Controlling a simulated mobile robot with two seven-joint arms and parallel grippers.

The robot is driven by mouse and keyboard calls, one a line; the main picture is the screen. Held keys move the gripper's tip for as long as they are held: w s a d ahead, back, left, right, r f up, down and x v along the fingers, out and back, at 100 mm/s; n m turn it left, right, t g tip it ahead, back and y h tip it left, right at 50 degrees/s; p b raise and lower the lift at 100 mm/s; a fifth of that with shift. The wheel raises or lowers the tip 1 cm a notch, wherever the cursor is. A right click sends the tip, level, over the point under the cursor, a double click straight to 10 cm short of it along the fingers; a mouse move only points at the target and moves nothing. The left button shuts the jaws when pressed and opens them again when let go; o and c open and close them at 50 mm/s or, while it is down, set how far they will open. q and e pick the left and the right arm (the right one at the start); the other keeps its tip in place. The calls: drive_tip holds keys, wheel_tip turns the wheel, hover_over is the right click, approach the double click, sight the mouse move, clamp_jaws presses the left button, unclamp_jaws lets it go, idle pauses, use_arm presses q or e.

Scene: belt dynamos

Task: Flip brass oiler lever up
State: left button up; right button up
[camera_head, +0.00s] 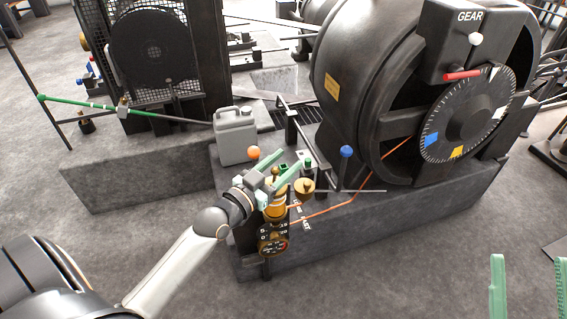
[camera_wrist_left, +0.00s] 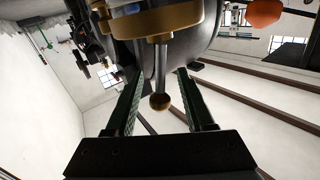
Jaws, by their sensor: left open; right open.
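The brass oiler (camera_head: 275,209) stands at the near corner of the machine's dark base in the head view, above a dial gauge (camera_head: 272,244). My left gripper (camera_head: 292,158) is at the oiler's top, partly covering it. In the left wrist view the oiler's brass body (camera_wrist_left: 170,19) is at the top, with a thin lever stem ending in a small brass ball (camera_wrist_left: 160,102). The ball lies between the spread green fingers of my left gripper (camera_wrist_left: 160,80), apart from both; depth is hard to tell. My right gripper (camera_head: 529,258) is open and empty at bottom right.
A copper pipe (camera_head: 335,213) runs right from the oiler to the large dark machine (camera_head: 345,90). The floor in front is clear.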

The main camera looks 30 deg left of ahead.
use_arm(q)
drive_tip(key=shift+c, duration=0.3)
clamp_jaws()
